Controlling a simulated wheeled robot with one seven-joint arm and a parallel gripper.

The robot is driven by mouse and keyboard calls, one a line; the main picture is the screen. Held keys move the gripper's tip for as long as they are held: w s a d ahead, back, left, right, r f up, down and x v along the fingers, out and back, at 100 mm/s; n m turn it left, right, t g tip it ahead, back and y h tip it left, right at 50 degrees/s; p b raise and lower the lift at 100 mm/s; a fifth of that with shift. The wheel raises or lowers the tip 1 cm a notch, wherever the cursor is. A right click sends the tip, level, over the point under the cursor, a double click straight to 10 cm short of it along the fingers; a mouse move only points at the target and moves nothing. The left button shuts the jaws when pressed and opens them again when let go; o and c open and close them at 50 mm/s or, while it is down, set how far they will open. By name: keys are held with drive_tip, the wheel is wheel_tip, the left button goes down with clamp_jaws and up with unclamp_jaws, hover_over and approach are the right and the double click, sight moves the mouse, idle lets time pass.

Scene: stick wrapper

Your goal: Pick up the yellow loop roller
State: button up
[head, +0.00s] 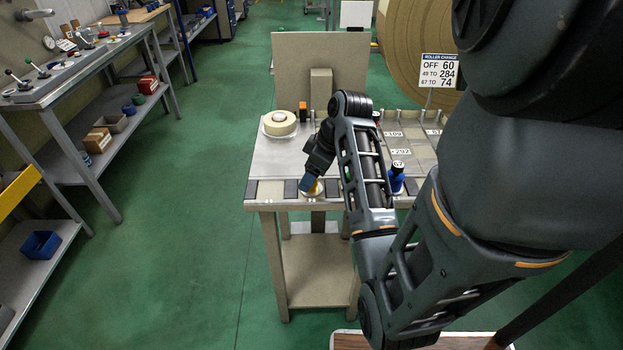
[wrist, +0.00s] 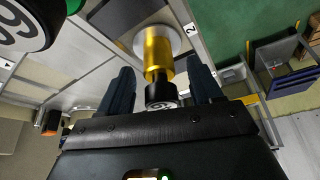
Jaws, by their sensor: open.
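The yellow loop roller (wrist: 158,50) stands on a pale round base (wrist: 182,42) in the wrist view. It has a yellow body and a black end with a white numbered face. My gripper (wrist: 161,78) is open, with one dark finger on each side of the roller's black end; a gap shows on both sides. In the head view my gripper (head: 309,182) is low over the front edge of the table, and only a little of the yellow roller (head: 318,188) shows beside it.
A blue roller (head: 396,180) stands to the right on the table (head: 270,165). A cream roll (head: 280,122) lies on a white disc at the back left, beside an orange block (head: 303,108).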

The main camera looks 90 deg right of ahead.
drive_tip(key=shift+x, duration=0.9)
drive_tip(key=c, duration=1.1)
drive_tip(key=shift+r, duration=0.1)
